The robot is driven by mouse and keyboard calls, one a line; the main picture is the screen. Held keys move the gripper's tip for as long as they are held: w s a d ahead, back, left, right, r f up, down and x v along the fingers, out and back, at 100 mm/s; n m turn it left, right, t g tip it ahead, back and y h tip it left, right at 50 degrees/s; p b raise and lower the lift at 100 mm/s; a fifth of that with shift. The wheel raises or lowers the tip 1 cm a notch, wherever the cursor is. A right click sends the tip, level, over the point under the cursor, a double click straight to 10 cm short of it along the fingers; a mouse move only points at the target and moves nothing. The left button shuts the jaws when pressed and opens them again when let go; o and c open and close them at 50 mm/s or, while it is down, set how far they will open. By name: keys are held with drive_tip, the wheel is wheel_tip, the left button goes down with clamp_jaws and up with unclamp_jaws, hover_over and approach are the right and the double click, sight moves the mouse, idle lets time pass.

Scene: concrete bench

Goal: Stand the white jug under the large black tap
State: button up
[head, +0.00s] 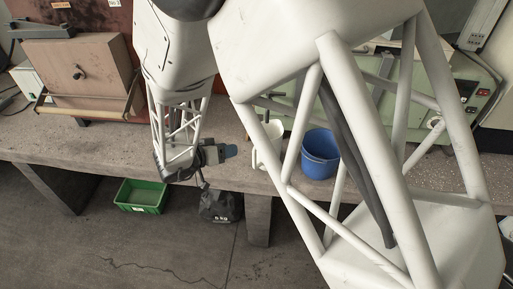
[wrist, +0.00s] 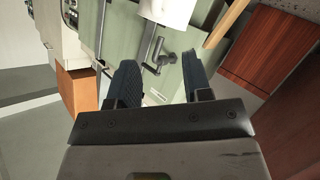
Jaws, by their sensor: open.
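The white jug (head: 264,152) stands upright on the bench, left of the blue bucket, partly hidden behind my arm in the head view. My gripper (head: 228,151) is left of the jug, pointing right towards it, and apart from it. In the wrist view my gripper (wrist: 160,62) is open, with nothing between its fingers. A white object (wrist: 166,10) is cut off by the top edge there; I cannot tell whether it is the jug. A dark grey tap-like fitting (wrist: 163,61) shows against green panelling. I cannot make out the large black tap in the head view.
A blue bucket (head: 320,155) stands right of the jug. A green machine (head: 460,92) stands behind. A brown box-like unit (head: 80,70) is on the left. A green crate (head: 141,196) and black bag (head: 219,206) are on the floor. The left bench top (head: 100,140) is mostly clear.

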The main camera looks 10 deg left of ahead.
drive_tip(key=w+d+r+n+t+y, duration=0.1)
drive_tip(key=w+d+r+y, duration=0.1)
drive_tip(key=d+r+y, duration=0.55)
drive_tip(key=w+d+r+n+y, duration=0.1)
drive_tip(key=w+d+r+y, duration=0.3)
drive_tip(key=r, duration=0.7)
drive_tip(key=s+d+r+g+h, duration=0.1)
drive_tip(key=s+d+g, duration=0.3)
drive_tip(key=s+d, duration=0.8)
drive_tip(key=s+d+r+g, duration=0.3)
drive_tip(key=s+d, duration=0.9)
drive_tip(key=s, duration=0.6)
drive_tip(key=shift+d+n+g+h, duration=0.3)
drive_tip(key=shift+d+g+h, duration=0.1)
drive_tip(key=shift+g, duration=0.3)
